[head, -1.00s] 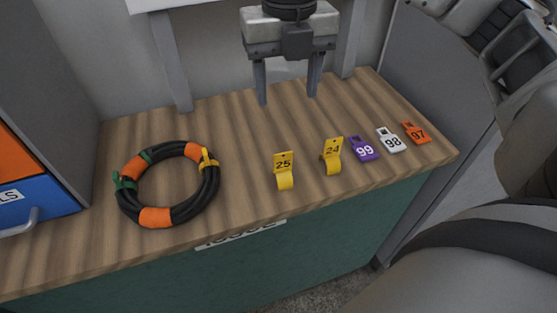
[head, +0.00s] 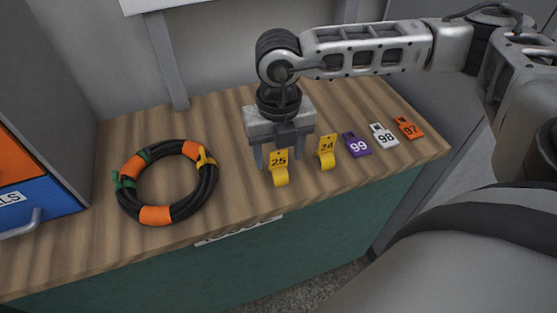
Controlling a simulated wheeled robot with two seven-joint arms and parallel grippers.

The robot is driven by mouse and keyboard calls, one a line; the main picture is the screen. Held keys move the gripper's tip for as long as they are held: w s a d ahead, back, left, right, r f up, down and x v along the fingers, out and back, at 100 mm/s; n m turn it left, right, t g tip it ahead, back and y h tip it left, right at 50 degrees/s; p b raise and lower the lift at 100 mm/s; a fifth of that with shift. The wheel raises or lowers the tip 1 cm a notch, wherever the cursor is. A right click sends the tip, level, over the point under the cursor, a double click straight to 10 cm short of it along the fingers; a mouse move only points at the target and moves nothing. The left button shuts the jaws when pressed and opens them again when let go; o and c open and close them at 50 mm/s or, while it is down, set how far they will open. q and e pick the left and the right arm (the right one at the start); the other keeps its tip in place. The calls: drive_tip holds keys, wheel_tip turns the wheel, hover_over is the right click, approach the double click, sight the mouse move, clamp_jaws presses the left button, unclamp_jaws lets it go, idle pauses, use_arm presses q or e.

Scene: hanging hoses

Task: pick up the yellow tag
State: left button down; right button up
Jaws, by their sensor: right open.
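Two yellow tags are on the wooden bench top: one marked 25 (head: 280,176) and one marked 24 (head: 326,154) to its right. My right gripper (head: 279,164) points down at the tag marked 25, with its fingers apart on either side of that tag's upper part. It is open; I cannot tell whether a finger touches the tag. The tag marked 24 is just right of the gripper and apart from it. My left gripper is not in view.
A purple tag 99 (head: 357,145), a white tag 98 (head: 384,136) and an orange tag 97 (head: 408,128) lie to the right. A coiled black hose (head: 209,187) with orange bands lies at the left. A blue drawer (head: 40,205) stands at the far left.

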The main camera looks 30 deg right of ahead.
drive_tip(key=shift+f, duration=0.35)
drive_tip(key=c, duration=1)
drive_tip(key=shift+c, duration=0.2)
drive_tip(key=shift+r, duration=0.15)
